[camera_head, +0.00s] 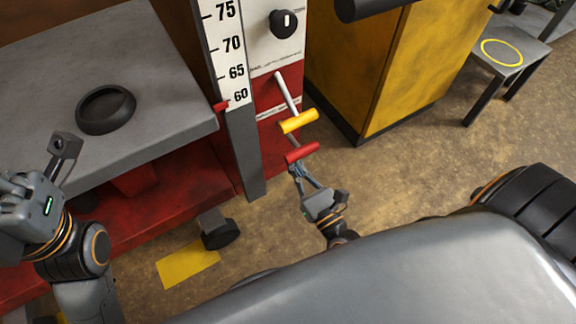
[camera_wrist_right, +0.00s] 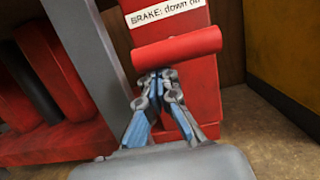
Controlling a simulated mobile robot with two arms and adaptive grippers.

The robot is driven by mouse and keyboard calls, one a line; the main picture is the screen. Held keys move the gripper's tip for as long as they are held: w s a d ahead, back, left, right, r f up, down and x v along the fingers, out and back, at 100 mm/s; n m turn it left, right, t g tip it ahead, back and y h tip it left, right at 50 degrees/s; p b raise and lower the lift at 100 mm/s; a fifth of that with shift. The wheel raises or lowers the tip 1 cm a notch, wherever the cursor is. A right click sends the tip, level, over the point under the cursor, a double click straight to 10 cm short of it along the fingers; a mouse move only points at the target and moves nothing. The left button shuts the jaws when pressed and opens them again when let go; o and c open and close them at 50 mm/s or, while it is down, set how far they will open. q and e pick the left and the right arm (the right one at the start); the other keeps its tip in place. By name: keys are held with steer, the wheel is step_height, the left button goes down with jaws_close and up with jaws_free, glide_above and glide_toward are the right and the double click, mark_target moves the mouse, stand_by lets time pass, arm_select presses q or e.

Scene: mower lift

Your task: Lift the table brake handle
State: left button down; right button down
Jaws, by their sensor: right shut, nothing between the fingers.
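The red brake handle (camera_head: 301,152) is a short red bar on the front of the red lift panel, under a yellow handle. In the right wrist view the red bar (camera_wrist_right: 178,50) spans the upper middle, with a "BRAKE: down" label (camera_wrist_right: 165,10) above it. My right gripper (camera_head: 296,172) is shut and empty. Its fingertips (camera_wrist_right: 158,78) are just under the bar's lower edge; I cannot tell whether they touch it. My left gripper (camera_head: 62,148) is over the front of the grey table at the left, and its opening is unclear.
The yellow handle (camera_head: 299,121) on a lever is just above the red one. A grey post (camera_head: 242,150) with a height scale (camera_head: 231,50) stands left of the handles. A yellow cabinet (camera_head: 400,70) stands right.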

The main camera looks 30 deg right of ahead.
steer(key=v, duration=1.2)
